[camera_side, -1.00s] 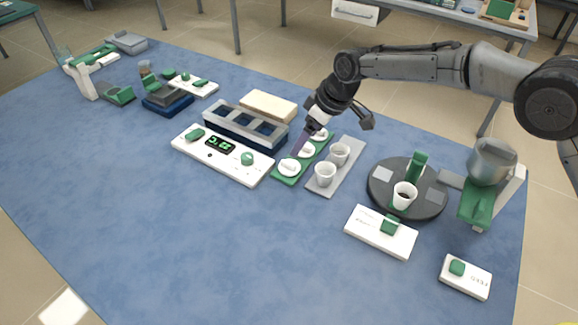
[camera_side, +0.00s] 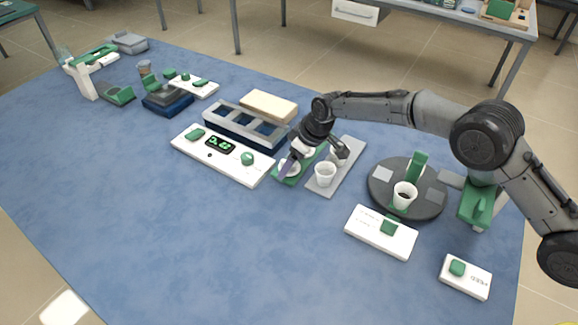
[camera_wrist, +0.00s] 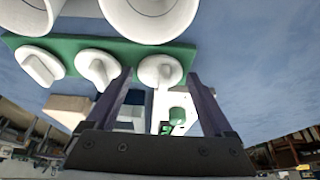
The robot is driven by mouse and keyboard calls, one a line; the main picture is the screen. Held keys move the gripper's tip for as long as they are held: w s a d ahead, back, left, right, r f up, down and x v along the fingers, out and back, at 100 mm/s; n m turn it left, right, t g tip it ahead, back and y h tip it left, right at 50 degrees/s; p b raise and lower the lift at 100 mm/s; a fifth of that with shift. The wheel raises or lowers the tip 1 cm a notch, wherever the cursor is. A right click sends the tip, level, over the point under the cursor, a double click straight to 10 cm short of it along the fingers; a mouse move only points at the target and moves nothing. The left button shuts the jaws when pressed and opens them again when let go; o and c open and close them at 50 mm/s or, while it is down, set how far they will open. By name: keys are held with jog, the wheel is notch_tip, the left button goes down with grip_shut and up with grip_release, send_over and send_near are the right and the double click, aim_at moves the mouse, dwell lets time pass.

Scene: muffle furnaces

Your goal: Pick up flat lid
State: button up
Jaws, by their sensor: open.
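Several white lids with raised grips lie in a row on a green tray (camera_wrist: 112,48). In the wrist view they are the left lid (camera_wrist: 40,66), the middle lid (camera_wrist: 97,68) and the right lid (camera_wrist: 160,70). My gripper (camera_wrist: 162,76) is open, with its dark purple fingers either side of the right lid in the picture and nothing held. Contact with the lid cannot be told. In the side view my gripper (camera_side: 285,167) is low at the near end of the tray, over the nearest lid, and hides much of the lids.
White cups (camera_side: 325,174) stand on a grey tray (camera_side: 347,155) close beside the lids. A white control panel (camera_side: 222,154) with a green display lies to the left. A dark round plate (camera_side: 428,192) with a cup is to the right.

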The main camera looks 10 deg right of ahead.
jog(key=c, duration=1.1)
